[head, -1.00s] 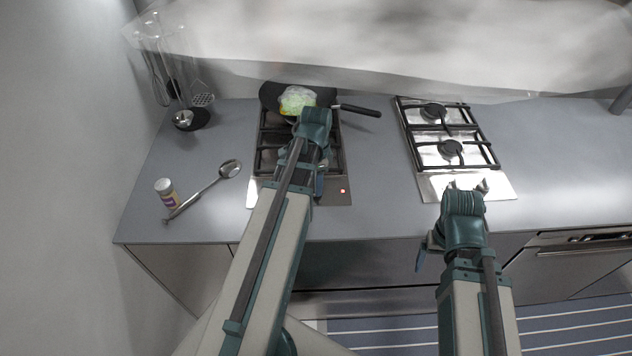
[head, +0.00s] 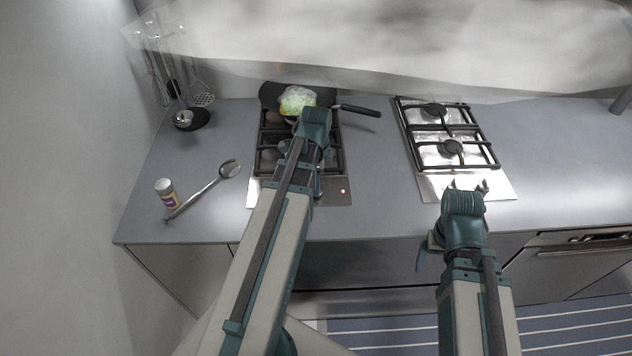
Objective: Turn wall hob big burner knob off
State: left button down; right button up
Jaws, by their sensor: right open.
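The wall hob (head: 334,199) is the left one, with black grates and a steel front strip. A small red light (head: 343,191) glows at the right of that strip. My left arm lies across this hob and covers most of its strip, so I cannot make out the big burner knob. My right gripper (head: 467,187) is open and empty, at the front strip of the other hob.
A dark pan (head: 270,95) with a pale green bagged item (head: 297,100) sits at the wall hob's back. The right hob (head: 450,135) is bare. Counter between hobs is clear.

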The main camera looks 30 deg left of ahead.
pick_arm(q)
jog(key=shift+c, duration=2)
grip_release()
notch_tip(320, 180, up, 14)
jog(key=p, duration=1.3)
jog(key=shift+p, duration=0.4)
jog(key=shift+f, duration=0.15)
